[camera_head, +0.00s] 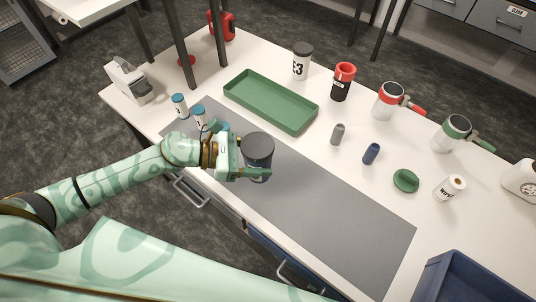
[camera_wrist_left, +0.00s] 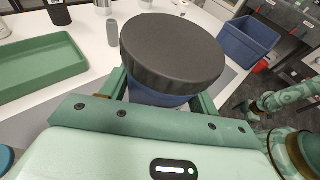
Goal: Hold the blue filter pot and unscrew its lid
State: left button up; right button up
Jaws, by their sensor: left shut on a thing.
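The blue filter pot has a wide, dark grey round lid (camera_head: 258,147) in the head view. In the left wrist view the lid (camera_wrist_left: 172,48) fills the upper middle, and a strip of the blue pot body (camera_wrist_left: 155,98) shows under it. The lid sits on the pot, which looks upright over the grey mat. My left gripper (camera_head: 256,172) is shut on the pot body below the lid, with a finger on either side. The lid hides much of the body and the grip.
A green tray (camera_head: 233,92) lies behind the pot. Blue-capped vials (camera_head: 180,104) stand to the left. A grey cylinder (camera_head: 337,134), a blue cylinder (camera_head: 371,154) and a green dish (camera_head: 405,180) stand to the right. A blue crate (camera_head: 432,262) is at front right. The mat's (camera_head: 330,215) right part is clear.

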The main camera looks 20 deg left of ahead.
pick_arm(q)
jog(key=s+a+r, duration=0.3)
jog(key=s+r, duration=0.1)
jog(key=s, duration=0.4)
jog(key=shift+s, duration=0.25)
jog(key=o, duration=0.3)
jog(key=c, duration=0.6)
jog(key=shift+w, duration=0.1)
